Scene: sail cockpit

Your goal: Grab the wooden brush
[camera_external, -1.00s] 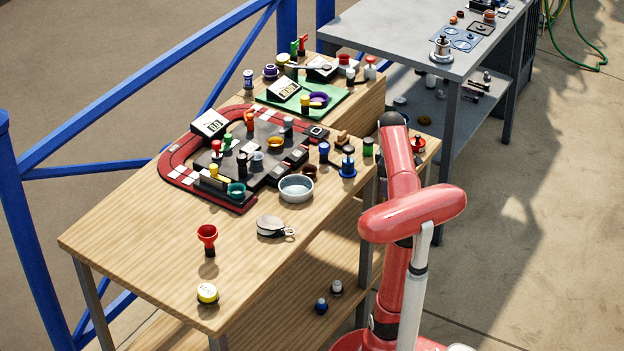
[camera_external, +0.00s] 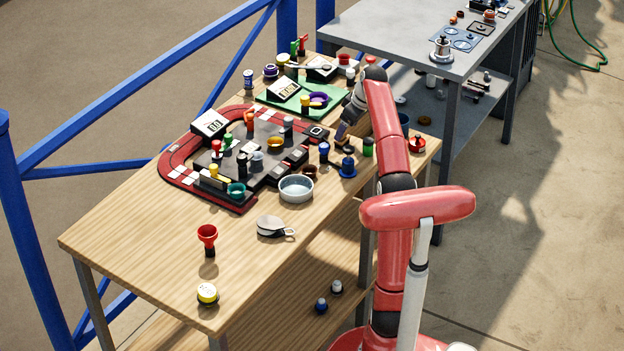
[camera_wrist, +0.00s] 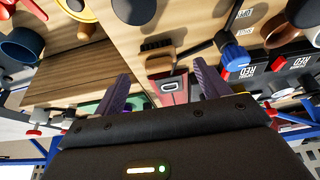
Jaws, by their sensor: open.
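The wooden brush (camera_wrist: 160,64) shows in the wrist view, with a brown wooden body and a row of dark bristles (camera_wrist: 157,44). It lies on the wooden table, between and just beyond the fingertips. My gripper (camera_wrist: 161,80) is open and empty, with one purple finger on each side of the picture's middle. In the outside view my gripper (camera_external: 343,131) points down over the table's right edge, close above the brush's place. It hides most of the brush there.
Close by stand a blue knob-like piece (camera_external: 347,167), a green-capped jar (camera_external: 368,147) and the red-edged track board (camera_external: 172,165). A metal bowl (camera_external: 296,188) stands nearer the front. The table's front left (camera_external: 130,235) is clear.

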